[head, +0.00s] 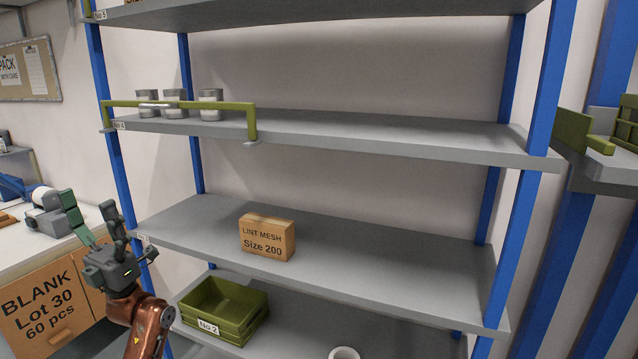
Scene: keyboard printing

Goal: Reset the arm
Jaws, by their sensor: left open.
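My left gripper (92,216) is at the left of the head view, on an arm coming up from the lower left. Its fingers point up and stand apart, with nothing between them. It is in front of the shelf rack's left blue post and the white worktop. It is apart from the cardboard box marked "LINT MESH Size 200" (267,238) on the middle shelf (390,262). My right gripper is not in view.
A green bin labelled "No 2" (247,328) and a white round item (343,353) are on the lower shelf. Several jars (211,105) stand behind a green rail (252,122) on the upper shelf. Most of the middle shelf is clear.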

